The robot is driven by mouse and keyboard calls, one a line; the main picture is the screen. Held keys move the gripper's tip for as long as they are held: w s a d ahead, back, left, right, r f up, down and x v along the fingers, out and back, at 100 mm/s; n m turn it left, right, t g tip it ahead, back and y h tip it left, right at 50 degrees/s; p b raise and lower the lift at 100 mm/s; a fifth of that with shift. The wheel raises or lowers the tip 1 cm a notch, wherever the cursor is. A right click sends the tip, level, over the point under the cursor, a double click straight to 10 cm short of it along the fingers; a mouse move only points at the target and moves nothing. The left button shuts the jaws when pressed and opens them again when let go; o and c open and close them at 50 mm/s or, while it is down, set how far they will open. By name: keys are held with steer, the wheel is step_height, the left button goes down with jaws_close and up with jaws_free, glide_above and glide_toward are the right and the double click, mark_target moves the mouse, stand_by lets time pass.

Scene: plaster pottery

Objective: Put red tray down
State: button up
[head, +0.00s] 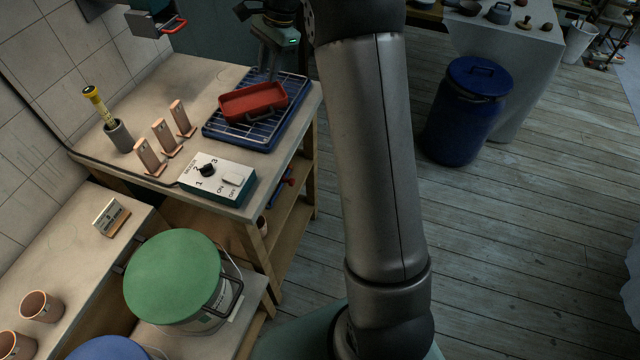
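The red tray (250,103) is a shallow rectangular tray with a handle on its near side. It is over the blue rack (228,139), a wire grid in a blue frame on the wooden bench. The tray looks slightly tilted; I cannot tell whether it touches the rack. My gripper (270,80) is at the tray's far right edge, pointing down from above. Its fingertips are hidden or too small to make out, so I cannot tell whether it grips the tray.
A control box (217,183) with a dial, several small upright stands (165,139) and a grey cup (119,135) with a yellow-topped tool share the bench. A green-lidded bucket (172,275) stands in front. A blue barrel (462,115) is on the floor at right.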

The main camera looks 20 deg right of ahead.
steer(key=s+a+r+n+h, duration=0.1)
steer(key=s+n, duration=0.2)
steer(key=s, duration=0.6)
steer(key=s+a+r+n+h, duration=0.1)
steer(key=s+r+n, duration=0.15)
steer(key=s, duration=0.55)
steer(key=s+f+n, duration=0.3)
steer(key=s+n, duration=0.1)
steer(key=s, duration=0.5)
steer(key=s+f+n+t+h, duration=0.1)
steer(key=s+f+n, duration=0.3)
steer(key=s, duration=0.6)
steer(key=shift+s, duration=0.2)
steer(key=shift+a+n, duration=0.1)
steer(key=shift+n, duration=0.15)
step_height(320, 180, up, 8)
steer(key=p, duration=0.6)
steer(key=shift+r+p, duration=0.2)
steer(key=shift+p, duration=0.15)
